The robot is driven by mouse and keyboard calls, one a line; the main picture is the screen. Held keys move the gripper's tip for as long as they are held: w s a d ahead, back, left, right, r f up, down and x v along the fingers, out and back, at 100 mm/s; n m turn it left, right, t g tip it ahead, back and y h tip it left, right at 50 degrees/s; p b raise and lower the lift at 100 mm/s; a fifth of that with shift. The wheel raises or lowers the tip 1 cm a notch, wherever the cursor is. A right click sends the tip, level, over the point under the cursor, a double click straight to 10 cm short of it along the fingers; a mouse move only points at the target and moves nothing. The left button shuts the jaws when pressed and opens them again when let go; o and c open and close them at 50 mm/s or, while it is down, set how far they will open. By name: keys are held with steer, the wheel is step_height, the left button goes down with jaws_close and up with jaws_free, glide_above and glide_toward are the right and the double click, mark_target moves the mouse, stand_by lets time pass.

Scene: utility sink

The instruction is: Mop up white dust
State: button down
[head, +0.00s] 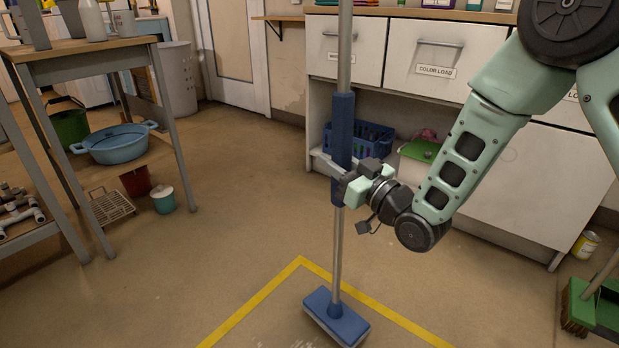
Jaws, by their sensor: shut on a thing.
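The mop (336,250) has a grey pole, a blue grip sleeve and a flat blue head (336,316). It stands nearly upright in the head view, and its top runs out of the frame. My gripper (338,172) is shut on the mop at the blue sleeve. The mop head is inside the corner of a yellow floor line (301,263), at the bottom of the view. Faint white dust (300,341) shows on the floor beside the head, at the frame's lower edge. I cannot tell whether the head touches the floor.
A wooden-topped table (82,45) stands at left, with a blue basin (118,145), a red bucket and a white-and-teal pot near it. White cabinets (445,58) line the back right. A green broom and dustpan (590,308) are at lower right. The middle floor is clear.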

steer(key=s+a+f+n+g+y+b, duration=0.1)
steer(key=s+a+g+y+b, duration=0.1)
steer(key=a, duration=0.3)
steer(key=shift+s+a+f+n+b, duration=0.25)
steer(key=shift+s+f+n+b, duration=0.15)
steer(key=shift+b, duration=0.1)
steer(key=shift+a, duration=0.1)
